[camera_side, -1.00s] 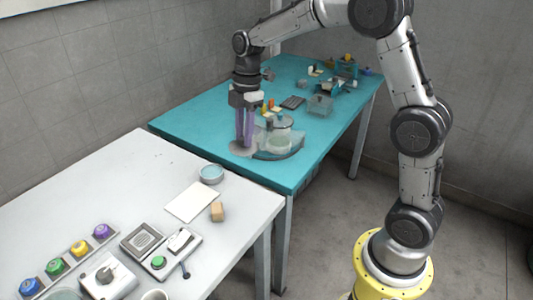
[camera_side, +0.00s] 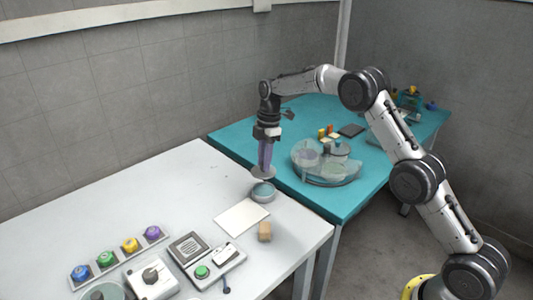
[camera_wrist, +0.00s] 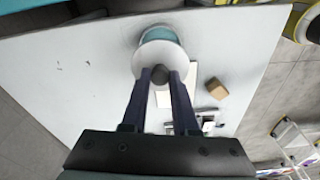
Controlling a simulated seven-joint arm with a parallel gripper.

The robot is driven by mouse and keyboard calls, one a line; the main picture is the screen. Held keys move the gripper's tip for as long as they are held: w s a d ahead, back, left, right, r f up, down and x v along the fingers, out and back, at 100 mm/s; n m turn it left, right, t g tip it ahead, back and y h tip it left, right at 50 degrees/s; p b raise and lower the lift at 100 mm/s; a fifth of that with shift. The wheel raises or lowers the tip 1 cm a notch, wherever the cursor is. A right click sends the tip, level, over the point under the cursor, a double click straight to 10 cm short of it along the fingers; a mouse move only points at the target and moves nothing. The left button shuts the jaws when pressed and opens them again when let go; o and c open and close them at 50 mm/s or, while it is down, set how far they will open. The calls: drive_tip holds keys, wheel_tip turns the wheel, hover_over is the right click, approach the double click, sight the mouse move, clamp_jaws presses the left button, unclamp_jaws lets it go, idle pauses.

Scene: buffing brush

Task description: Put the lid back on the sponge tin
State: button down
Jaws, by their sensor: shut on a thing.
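The sponge tin (camera_side: 263,194) is a round grey-rimmed tin with a blue-teal inside, standing open on the white table near its far edge. The lid (camera_side: 262,173) is a pale grey disc with a dark round knob. My gripper (camera_side: 265,166) is shut on the lid's knob and holds the lid above the tin, apparently slightly toward its far side. In the wrist view, my gripper (camera_wrist: 160,75) points at the lid (camera_wrist: 165,54), which hides part of the tin; the teal inside (camera_wrist: 157,33) shows beyond it. A gap between lid and tin seems visible.
A white sheet (camera_side: 241,217) and a tan block (camera_side: 265,231) lie close in front of the tin. A switch panel (camera_side: 190,247) and several coloured knobs (camera_side: 130,245) are further left. The teal table (camera_side: 235,137) behind carries clear containers (camera_side: 325,160).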

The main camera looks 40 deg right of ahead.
drive_tip(key=shift+f, duration=3)
drive_tip(key=shift+f, duration=0.2)
drive_tip(key=shift+c, duration=0.6)
unclamp_jaws()
drive_tip(key=shift+r, duration=3.55)
clamp_jaws()
